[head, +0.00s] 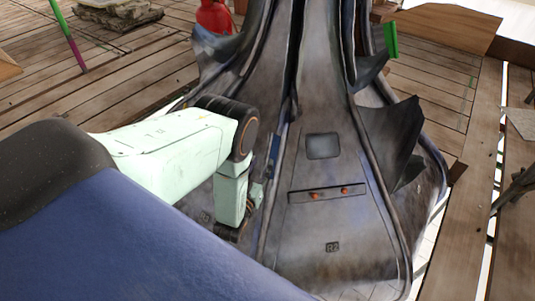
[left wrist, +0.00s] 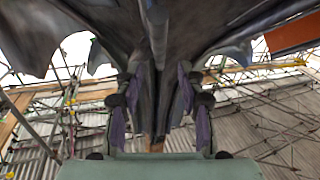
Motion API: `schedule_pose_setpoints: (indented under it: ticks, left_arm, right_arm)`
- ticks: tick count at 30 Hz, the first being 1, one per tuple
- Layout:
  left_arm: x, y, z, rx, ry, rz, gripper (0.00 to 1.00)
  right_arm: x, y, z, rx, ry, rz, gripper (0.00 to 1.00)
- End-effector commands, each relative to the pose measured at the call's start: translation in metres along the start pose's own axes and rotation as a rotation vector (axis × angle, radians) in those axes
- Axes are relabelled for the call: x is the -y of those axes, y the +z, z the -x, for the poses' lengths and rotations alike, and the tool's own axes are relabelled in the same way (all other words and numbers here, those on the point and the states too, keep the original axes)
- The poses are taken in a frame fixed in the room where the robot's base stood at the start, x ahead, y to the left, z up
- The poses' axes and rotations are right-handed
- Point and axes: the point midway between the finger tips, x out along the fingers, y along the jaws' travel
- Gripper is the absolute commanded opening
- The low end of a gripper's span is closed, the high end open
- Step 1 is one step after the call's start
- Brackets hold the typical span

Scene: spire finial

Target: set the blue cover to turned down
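The grey metal spire (head: 325,220) rises in the middle of the head view, with ribs and leaf-like fins. A narrow blue piece (head: 275,150) shows on its left side, just right of my left arm. It may be the blue cover, but its position is hard to tell. My left gripper (head: 257,192) is close to the spire's left flank, below that piece, partly hidden by my wrist. In the left wrist view, my left gripper (left wrist: 160,90) has its two purple-padded fingers apart, with the spire's dark underside beyond them. I see nothing held. My right gripper is not in view.
Dark fins (head: 392,130) jut out at right. A red container (head: 214,17) stands behind on the plank deck (head: 120,85). Scaffolding (left wrist: 70,110) shows in the wrist view.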

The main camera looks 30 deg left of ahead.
Motion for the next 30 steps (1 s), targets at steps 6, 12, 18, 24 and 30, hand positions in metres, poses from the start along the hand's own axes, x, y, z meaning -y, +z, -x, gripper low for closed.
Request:
schedule_pose_setpoints:
  ticks: [6, 12, 18, 24, 30]
  left_arm:
    - [0.001, -0.003, -0.015, -0.033, 0.002, 0.002, 0.39]
    - [0.002, -0.003, -0.045, -0.03, 0.001, 0.002, 0.39]
    - [0.002, -0.003, -0.068, -0.027, 0.001, 0.001, 0.39]
    - [0.002, -0.005, -0.076, -0.025, 0.002, 0.001, 0.39]
    - [0.002, -0.005, -0.078, -0.025, 0.002, 0.001, 0.38]
  right_arm:
    - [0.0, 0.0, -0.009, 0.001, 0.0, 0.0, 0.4]
    - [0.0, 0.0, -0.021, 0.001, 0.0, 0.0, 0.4]
    - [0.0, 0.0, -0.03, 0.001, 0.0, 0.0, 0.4]
    - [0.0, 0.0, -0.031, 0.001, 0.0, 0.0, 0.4]
    - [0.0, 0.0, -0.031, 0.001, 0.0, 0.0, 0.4]
